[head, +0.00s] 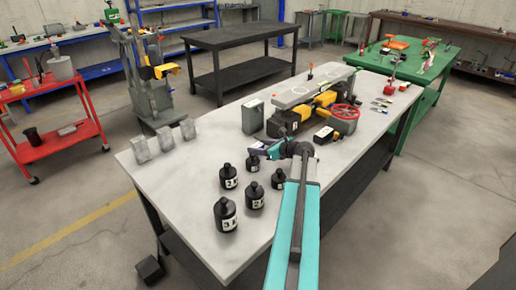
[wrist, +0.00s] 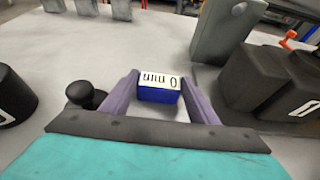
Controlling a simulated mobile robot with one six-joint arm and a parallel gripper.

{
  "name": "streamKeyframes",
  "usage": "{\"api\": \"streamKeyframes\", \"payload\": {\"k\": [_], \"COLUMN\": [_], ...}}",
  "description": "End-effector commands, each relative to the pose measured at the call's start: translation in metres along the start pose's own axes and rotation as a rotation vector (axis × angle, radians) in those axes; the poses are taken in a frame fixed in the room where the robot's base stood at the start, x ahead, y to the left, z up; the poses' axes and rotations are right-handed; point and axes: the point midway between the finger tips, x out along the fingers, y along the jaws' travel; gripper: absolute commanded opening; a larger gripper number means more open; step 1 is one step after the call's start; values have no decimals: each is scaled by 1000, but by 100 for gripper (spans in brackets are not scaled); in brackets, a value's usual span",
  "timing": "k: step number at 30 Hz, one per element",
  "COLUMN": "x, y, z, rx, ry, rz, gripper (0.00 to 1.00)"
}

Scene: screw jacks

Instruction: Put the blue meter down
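The blue meter (wrist: 159,95) is a small box with a white label reading "0 mm" upside down in the wrist view. My gripper (wrist: 160,88) has purple fingers on both sides of it, and they appear shut on it. In the head view my gripper (head: 258,148) is low over the white table (head: 185,165), between the black jacks and a grey box. The meter cannot be made out clearly there. I cannot tell whether its underside touches the table.
Several black numbered jacks (head: 225,213) stand close to my gripper at the left and front. A grey box (head: 252,117) and a machine with a red handwheel (head: 345,112) stand behind. Grey blocks (head: 164,139) stand near the left edge. The table between blocks and grey box is clear.

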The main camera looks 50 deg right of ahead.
Motion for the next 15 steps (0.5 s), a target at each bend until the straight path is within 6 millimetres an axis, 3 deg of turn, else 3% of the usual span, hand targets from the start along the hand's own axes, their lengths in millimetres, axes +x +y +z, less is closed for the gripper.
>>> {"api": "streamKeyframes", "payload": {"k": [1, 3, 15], "x": [0, 0, -3], "y": [0, 0, 0], "z": [0, 0, 3], "rx": [0, 0, 0], "ry": [0, 0, 0], "rz": [0, 0, -1], "gripper": [61, 73, 73]}}
